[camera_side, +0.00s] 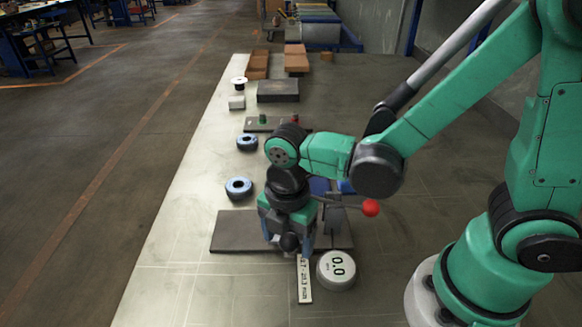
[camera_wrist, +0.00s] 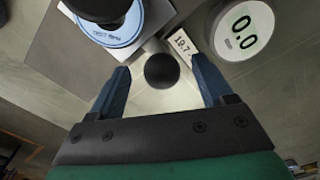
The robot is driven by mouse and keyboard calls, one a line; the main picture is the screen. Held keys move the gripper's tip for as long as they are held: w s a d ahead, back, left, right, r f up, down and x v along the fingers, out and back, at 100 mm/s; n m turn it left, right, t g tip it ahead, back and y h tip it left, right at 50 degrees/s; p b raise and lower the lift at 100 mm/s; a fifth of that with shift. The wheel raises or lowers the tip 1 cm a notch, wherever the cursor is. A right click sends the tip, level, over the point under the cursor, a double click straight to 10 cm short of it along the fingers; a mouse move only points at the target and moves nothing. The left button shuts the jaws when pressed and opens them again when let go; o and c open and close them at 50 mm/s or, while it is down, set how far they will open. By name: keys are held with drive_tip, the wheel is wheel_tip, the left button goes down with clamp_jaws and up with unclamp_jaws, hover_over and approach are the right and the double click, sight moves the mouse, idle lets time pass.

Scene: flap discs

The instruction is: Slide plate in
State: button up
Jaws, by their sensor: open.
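My gripper (camera_side: 289,243) is over the front of a dark grey base plate (camera_side: 232,232). In the wrist view its two blue fingers (camera_wrist: 164,82) are spread, with a round black knob (camera_wrist: 162,70) between their tips. A gap shows on both sides of the knob. The knob appears joined to a light metal plate (camera_wrist: 148,48), the likely slide plate, though my gripper hides most of it in the side view. A blue-labelled flap disc (camera_wrist: 118,35) sits just beyond, partly under a black cylinder (camera_wrist: 98,8).
A round gauge (camera_side: 337,268) reads 0.0, beside a white tolerance strip (camera_side: 305,284). A lever with a red ball (camera_side: 370,208) sticks out right of my gripper. Two blue discs (camera_side: 239,188) lie to the left. Blocks (camera_side: 278,91) stand farther back. The bench's left front is clear.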

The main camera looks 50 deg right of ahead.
drive_tip(key=shift+r, duration=4.05)
